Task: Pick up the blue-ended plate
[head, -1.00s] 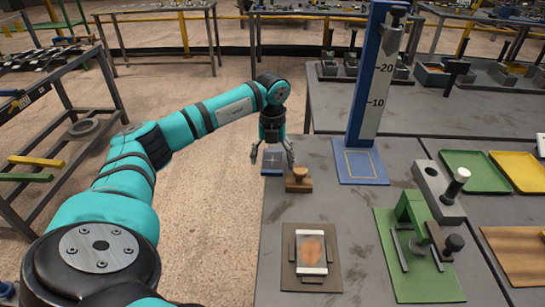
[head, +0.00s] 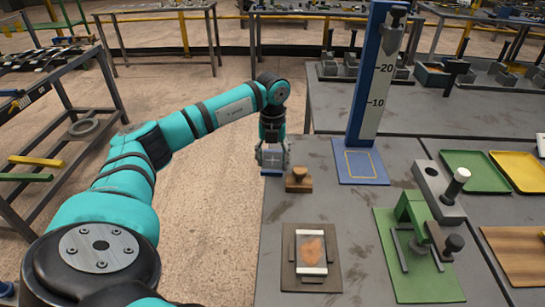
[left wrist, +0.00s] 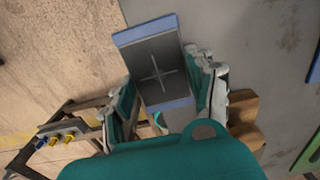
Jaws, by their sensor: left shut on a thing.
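The blue-ended plate is grey with a cross mark on its face and a blue strip at each end. It shows whole in the left wrist view (left wrist: 155,72); in the head view its near blue end (head: 271,174) shows at the table's far left corner. My left gripper (head: 272,157) points down over it and is shut on its two long sides; its fingers also flank it in the left wrist view (left wrist: 168,98). I cannot tell whether the plate is clear of the table. My right gripper is not in view.
A wooden block with a knob (head: 299,180) stands close right of the plate. A blue stand with a height scale (head: 362,172) rises behind it. A brown fixture (head: 291,273) and a green press (head: 388,268) stand nearer. Floor lies left of the table edge.

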